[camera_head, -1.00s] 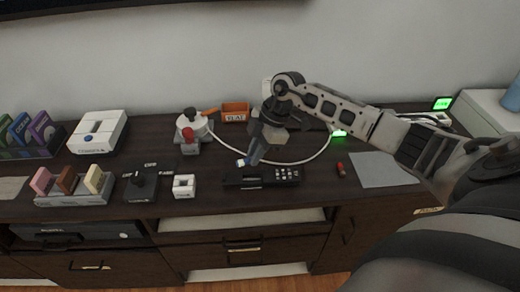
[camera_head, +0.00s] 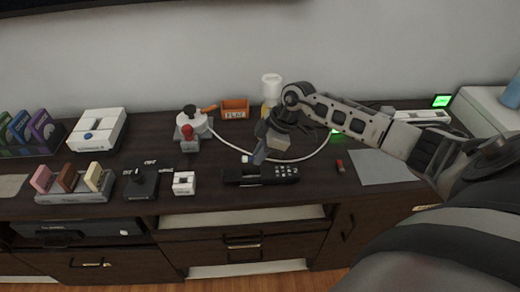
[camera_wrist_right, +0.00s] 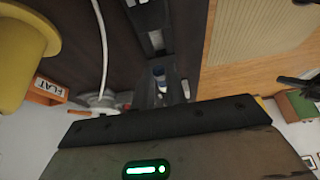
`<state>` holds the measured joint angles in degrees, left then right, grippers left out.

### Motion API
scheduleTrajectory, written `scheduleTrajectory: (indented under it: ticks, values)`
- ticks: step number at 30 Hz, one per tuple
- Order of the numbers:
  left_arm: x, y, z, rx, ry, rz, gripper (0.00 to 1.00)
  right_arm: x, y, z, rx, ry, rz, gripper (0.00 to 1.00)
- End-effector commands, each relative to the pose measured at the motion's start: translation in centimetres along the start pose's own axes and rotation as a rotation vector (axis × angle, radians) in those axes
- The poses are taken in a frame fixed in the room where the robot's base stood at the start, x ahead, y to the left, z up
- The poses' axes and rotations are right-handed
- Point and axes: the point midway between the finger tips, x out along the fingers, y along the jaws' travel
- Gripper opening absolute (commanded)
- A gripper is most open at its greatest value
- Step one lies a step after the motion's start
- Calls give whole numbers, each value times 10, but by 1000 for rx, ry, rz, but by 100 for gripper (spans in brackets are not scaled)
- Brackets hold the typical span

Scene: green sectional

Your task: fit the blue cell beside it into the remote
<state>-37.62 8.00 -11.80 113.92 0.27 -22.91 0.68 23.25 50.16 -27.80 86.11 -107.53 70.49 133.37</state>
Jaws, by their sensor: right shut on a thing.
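The black remote (camera_head: 284,173) lies on the dark cabinet top, its light buttons at the right end. My right gripper (camera_head: 256,160) is just above its left part, pointing down, and is shut on the blue cell. The cell's pale end (camera_head: 245,159) shows beside the fingertips; its blue side shows in the right wrist view (camera_wrist_right: 159,72). The remote shows behind it there (camera_wrist_right: 155,40). I cannot tell whether the cell touches the remote; the fingers hide part of both. My left gripper is not in view.
A red cell (camera_head: 340,166) lies right of the remote, near a grey mat (camera_head: 383,168). A white cable curves behind the remote, near an orange bin (camera_head: 235,110).

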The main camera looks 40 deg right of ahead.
Motion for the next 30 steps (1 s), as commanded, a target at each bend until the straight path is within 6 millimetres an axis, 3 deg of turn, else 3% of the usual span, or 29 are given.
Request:
scheduleTrajectory:
  ticks: [18, 30]
  values:
    - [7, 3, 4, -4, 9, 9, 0, 36, 0, 17, 0, 0, 0, 0]
    - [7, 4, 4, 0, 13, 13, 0, 48, 0, 23, -1, 0, 0, 0]
